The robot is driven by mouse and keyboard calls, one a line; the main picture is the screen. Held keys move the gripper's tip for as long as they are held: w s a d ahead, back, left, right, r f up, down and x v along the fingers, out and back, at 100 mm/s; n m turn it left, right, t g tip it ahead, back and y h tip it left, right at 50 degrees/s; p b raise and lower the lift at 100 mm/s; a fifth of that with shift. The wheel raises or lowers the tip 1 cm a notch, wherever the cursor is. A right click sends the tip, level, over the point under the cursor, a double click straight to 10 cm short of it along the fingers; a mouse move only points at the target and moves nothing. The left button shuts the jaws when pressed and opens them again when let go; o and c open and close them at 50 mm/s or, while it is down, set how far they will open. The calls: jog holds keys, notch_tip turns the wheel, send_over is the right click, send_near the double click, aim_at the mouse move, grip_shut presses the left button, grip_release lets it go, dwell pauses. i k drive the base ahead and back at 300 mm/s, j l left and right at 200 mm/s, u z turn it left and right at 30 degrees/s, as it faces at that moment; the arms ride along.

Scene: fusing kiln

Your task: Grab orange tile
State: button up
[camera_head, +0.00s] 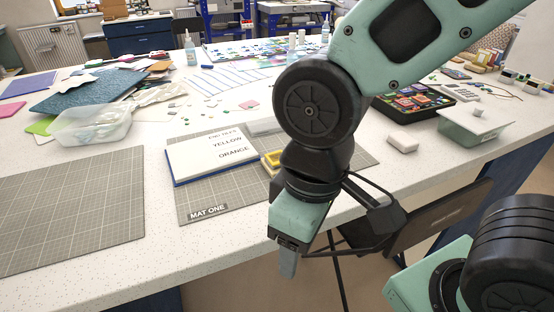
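I cannot make out an orange tile for certain. My arm covers part of the grey mat labelled MAT ONE (240,205). A yellow-edged item (272,160) shows at the mat's right part, partly hidden behind my arm. My gripper (288,262) points down past the table's front edge, to the right of the mat label. Only a grey fingertip shows, so its opening cannot be told.
A second grey mat (70,210) lies bare at left. A clear plastic tub (92,125) stands behind it. At right are a black tray of colourful pieces (412,104), a white block (402,143) and a lidded container (475,125). A dark chair (440,215) stands by the front edge.

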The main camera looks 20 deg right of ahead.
aim_at(420, 99)
jog(key=z, duration=1.25)
jog(key=i+l+u, duration=0.2)
jog(key=l, duration=0.35)
jog(key=i+l+u, duration=0.15)
jog(key=l, duration=0.4)
jog(key=i+l+u, duration=0.2)
jog(key=l, duration=0.35)
jog(key=l+u, duration=0.15)
jog(key=l, duration=0.45)
jog(key=i, duration=0.5)
